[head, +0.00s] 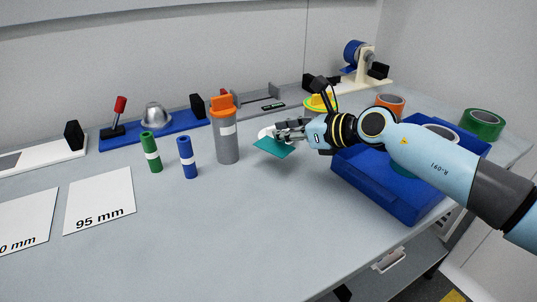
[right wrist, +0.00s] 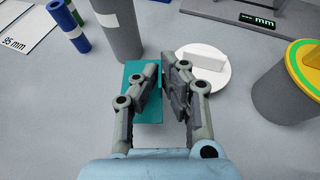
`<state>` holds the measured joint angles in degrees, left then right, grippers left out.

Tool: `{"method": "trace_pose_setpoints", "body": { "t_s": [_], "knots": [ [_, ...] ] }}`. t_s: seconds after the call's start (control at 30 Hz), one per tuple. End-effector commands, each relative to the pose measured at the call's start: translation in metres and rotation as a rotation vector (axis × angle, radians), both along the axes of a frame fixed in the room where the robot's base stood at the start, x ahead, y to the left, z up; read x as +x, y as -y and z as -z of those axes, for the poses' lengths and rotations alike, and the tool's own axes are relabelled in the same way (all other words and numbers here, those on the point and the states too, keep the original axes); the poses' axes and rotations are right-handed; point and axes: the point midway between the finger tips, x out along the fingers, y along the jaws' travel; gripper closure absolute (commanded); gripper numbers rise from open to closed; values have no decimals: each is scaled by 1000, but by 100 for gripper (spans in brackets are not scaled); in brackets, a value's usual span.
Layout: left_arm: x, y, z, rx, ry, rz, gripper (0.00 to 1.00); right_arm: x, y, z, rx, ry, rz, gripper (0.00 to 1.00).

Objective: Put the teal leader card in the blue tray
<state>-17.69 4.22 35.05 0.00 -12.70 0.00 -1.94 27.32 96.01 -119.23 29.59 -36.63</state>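The teal leader card (head: 272,147) is a flat teal rectangle near the middle of the table, at my right gripper's fingertips. It also shows in the right wrist view (right wrist: 134,85), partly hidden under the left-hand finger. My right gripper (head: 276,133) is over the card. Whether the card touches a finger is hard to tell. The blue tray (head: 375,190) is at the right, partly hidden behind my right arm. My left gripper is not in view.
A grey canister with orange lid (head: 227,145) stands just left of the card. A white round dish with a white block (right wrist: 205,68) and a yellow-lidded container (right wrist: 290,85) are close by. Blue (head: 187,158) and green (head: 151,153) cylinders stand further left. The front table is clear.

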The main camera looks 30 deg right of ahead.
Motion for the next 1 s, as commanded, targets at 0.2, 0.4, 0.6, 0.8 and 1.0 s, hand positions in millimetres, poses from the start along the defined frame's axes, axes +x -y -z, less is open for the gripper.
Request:
{"method": "trace_pose_setpoints", "body": {
  "t_s": [0.2, 0.4, 0.6, 0.8, 1.0],
  "knots": [
    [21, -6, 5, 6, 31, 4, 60, 24, -19, 18, 1, 0, -1, 100],
    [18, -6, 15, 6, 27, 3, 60, 26, -21, 43, 1, -4, 0, 100],
    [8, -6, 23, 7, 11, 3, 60, 26, -21, 61, -1, -2, -1, 100],
    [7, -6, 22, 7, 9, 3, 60, 26, -20, 59, -2, 1, -1, 100],
    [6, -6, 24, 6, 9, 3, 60, 26, -20, 62, -1, -1, -1, 88]
  ]
}}
